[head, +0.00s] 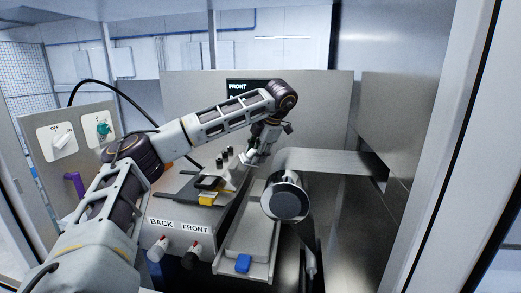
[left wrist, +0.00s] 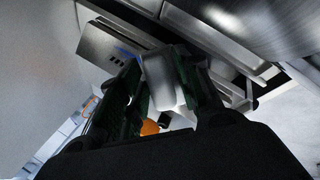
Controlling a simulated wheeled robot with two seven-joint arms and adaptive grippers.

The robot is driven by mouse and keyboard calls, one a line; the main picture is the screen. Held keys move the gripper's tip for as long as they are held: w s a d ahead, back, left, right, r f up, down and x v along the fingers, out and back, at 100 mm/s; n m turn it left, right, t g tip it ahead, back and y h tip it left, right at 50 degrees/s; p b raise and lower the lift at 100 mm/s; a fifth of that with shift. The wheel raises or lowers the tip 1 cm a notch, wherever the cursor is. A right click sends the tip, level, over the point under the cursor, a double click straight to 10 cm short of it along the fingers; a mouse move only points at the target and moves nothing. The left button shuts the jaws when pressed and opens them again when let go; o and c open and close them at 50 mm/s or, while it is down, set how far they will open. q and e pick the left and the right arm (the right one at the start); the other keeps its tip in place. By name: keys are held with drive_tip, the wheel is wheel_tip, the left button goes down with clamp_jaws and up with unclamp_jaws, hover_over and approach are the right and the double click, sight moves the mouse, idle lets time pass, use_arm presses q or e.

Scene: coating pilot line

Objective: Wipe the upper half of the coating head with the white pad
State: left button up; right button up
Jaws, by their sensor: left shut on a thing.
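My left gripper (head: 254,155) reaches over the machine from the left and points down beside the roller. It is shut on a pale block, which looks like the white pad (head: 248,158). The pad also shows between the dark fingers in the left wrist view (left wrist: 160,78). A grey metal body just left of the roller (head: 286,196), which looks like the coating head (head: 239,175), is below the gripper. I cannot tell whether the pad touches it. The gripper partly hides that area. My right gripper is not in view.
A yellow block (head: 207,199) sits on the left bench. Knobs labelled BACK and FRONT (head: 194,248) stick out at the front. A metal web (head: 335,160) runs right from the roller.

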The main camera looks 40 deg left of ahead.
sight(251, 158)
use_arm(q)
drive_tip(key=shift+s+a+f, duration=0.2)
drive_tip(key=shift+a+f, duration=0.25)
drive_tip(key=shift+f, duration=0.05)
idle(0.5)
drive_tip(key=shift+s+a+f+b, duration=0.3)
drive_tip(key=shift+a+f+b, duration=0.25)
drive_tip(key=shift+f, duration=0.25)
idle(0.9)
drive_tip(key=shift+w+a+r+p, duration=0.1)
drive_tip(key=shift+w+a+p, duration=0.25)
drive_tip(key=shift+w+p, duration=0.4)
drive_tip(key=shift+w+a, duration=0.35)
drive_tip(key=shift+w, duration=0.35)
drive_tip(key=shift+w+a, duration=0.4)
drive_tip(key=shift+w, duration=0.25)
drive_tip(key=shift+w+a, duration=0.4)
drive_tip(key=shift+w, duration=0.25)
